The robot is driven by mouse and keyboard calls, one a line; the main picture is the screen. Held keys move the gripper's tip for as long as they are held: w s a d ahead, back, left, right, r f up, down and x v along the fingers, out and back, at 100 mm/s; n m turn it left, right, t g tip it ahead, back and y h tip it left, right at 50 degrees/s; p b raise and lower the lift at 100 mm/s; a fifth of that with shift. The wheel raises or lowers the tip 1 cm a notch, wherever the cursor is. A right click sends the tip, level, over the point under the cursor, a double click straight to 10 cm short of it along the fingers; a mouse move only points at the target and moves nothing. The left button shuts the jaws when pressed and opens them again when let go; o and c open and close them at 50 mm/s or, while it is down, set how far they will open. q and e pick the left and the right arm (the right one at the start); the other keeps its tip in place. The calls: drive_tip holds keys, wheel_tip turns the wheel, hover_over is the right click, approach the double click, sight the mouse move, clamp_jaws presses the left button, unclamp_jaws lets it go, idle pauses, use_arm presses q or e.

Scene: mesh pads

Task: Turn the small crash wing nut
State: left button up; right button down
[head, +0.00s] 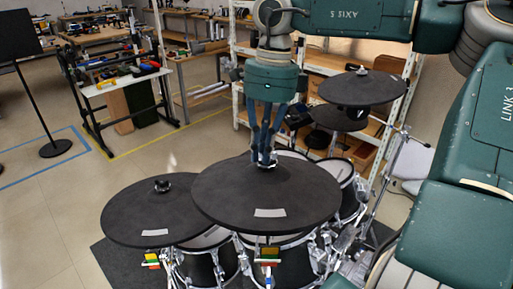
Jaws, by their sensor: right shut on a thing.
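My right gripper (263,154) points straight down from the green arm at the centre of the middle dark cymbal pad (285,196). Its blue fingers are shut on the wing nut (264,165) at the top of that pad's stand; the fingers hide most of the nut. Another cymbal pad (140,220) at the left has its own wing nut (162,185), which is free. A pair of stacked pads at the right rear has a nut (362,71) on the upper pad (385,90). I cannot tell from labels which pad is the small crash. My left gripper is not in view.
Drums (205,262) and chrome stands are packed below the pads. Metal shelving (315,62) stands behind, and a workbench with tools (115,80) is at the back left. A black stand (55,147) is at far left. The floor at left is clear.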

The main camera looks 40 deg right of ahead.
drive_tip(key=shift+d, duration=0.15)
drive_tip(key=c, duration=2)
unclamp_jaws()
drive_tip(key=shift+s+d, duration=0.1)
drive_tip(key=shift+s, duration=0.05)
drive_tip(key=shift+s+d, duration=0.15)
drive_tip(key=shift+r, duration=0.1)
drive_tip(key=r, duration=0.8)
drive_tip(key=d+r, duration=0.1)
drive_tip(key=r, duration=0.3)
